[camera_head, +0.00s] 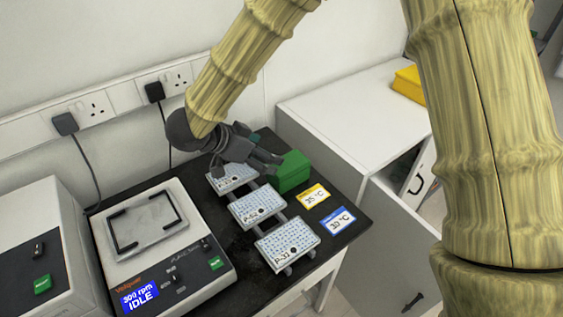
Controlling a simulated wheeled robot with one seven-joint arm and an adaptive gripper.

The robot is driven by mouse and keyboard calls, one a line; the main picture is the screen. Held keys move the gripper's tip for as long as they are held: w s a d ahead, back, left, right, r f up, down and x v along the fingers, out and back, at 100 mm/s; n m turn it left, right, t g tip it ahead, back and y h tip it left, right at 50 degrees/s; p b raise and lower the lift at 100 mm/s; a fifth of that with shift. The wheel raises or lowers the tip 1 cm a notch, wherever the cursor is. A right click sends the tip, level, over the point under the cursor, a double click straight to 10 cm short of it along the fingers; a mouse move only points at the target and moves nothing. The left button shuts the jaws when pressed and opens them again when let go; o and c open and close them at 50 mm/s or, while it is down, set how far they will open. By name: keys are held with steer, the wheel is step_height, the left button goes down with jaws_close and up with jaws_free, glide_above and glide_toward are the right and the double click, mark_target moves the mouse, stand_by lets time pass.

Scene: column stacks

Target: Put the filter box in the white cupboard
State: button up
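A green box (293,171) lies on the black bench top beside the sample plates. A yellow box (408,84) lies on top of the white cupboard (345,105); no label shows which box is the filter box. My dark gripper (268,160) reaches down over the bench, its fingers close to the green box's left side. I cannot tell whether they touch it or how far they are spread. A small teal part shows behind the gripper. The cupboard stands right of the bench, with front panels and dark handles partly hidden by my arm.
Three labelled well plates (257,206) lie in a row on a rack, the farthest partly under my gripper. Yellow and blue temperature cards (338,221) lie to their right. A shaker (165,250) marked IDLE stands left. Plugs and cables hang on the wall behind.

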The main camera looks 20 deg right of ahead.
mark_target(288, 162)
steer(key=d, duration=0.1)
steer(key=s+d+f, duration=0.1)
steer(key=shift+s+d, duration=0.3)
steer(key=shift+d, duration=0.05)
steer(key=w+f, duration=0.1)
steer(key=w+d+f, duration=0.1)
steer(key=shift+w+d+f, duration=0.1)
steer(key=shift+w+f, duration=0.15)
steer(key=shift+f, duration=0.15)
steer(key=shift+s+d+f+p, duration=0.25)
steer(key=shift+d, duration=0.25)
steer(key=shift+s+d+f+p, duration=0.2)
steer(key=shift+d+p, duration=0.05)
steer(key=shift+d, duration=0.25)
steer(key=shift+w+d+f, duration=0.35)
steer(key=shift+d+f, duration=0.05)
steer(key=shift+f, duration=0.15)
steer(key=shift+w+d+f, duration=0.3)
steer(key=shift+d+f, duration=0.1)
steer(key=shift+f, duration=0.15)
steer(key=shift+s+r, duration=0.2)
steer(key=shift+w+f, duration=0.1)
steer(key=c, duration=1.3)
steer(key=shift+o, duration=0.2)
